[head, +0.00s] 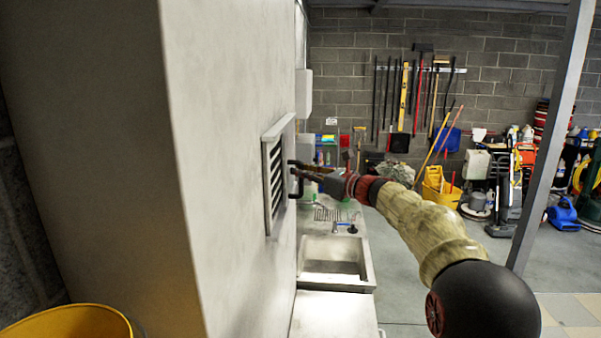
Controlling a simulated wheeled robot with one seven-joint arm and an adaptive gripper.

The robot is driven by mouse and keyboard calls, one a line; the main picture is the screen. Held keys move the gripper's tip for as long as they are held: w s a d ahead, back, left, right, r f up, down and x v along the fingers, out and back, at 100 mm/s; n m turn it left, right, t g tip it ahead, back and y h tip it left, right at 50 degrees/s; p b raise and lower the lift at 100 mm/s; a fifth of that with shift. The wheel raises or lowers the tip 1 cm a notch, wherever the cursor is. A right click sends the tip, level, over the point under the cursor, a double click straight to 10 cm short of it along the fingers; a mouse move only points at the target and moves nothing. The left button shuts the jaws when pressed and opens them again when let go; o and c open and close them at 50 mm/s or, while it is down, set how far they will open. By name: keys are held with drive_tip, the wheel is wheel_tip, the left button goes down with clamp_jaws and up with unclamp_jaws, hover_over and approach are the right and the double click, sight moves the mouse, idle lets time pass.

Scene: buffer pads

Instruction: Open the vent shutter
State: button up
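The vent shutter (274,178) is a light-framed panel with dark horizontal slats on the pale wall, left of my arm. It is seen at a steep angle, so how far its slats are turned is hard to tell. A dark bar-like handle (299,190) stands out from its right side. My gripper (299,170) reaches in from the right, level with the shutter. Its dark fingers overlap the handle in the picture. I cannot tell whether they are closed around it or only beside it.
A steel sink (333,262) with a counter lies below my arm. A yellow bin (72,322) stands at the lower left. A metal post (553,135) rises at the right. Tools hang on the back wall, with cleaning gear on the floor beneath. Open floor lies behind the sink.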

drive_tip(key=shift+o, duration=0.8)
drive_tip(key=v, duration=1.2)
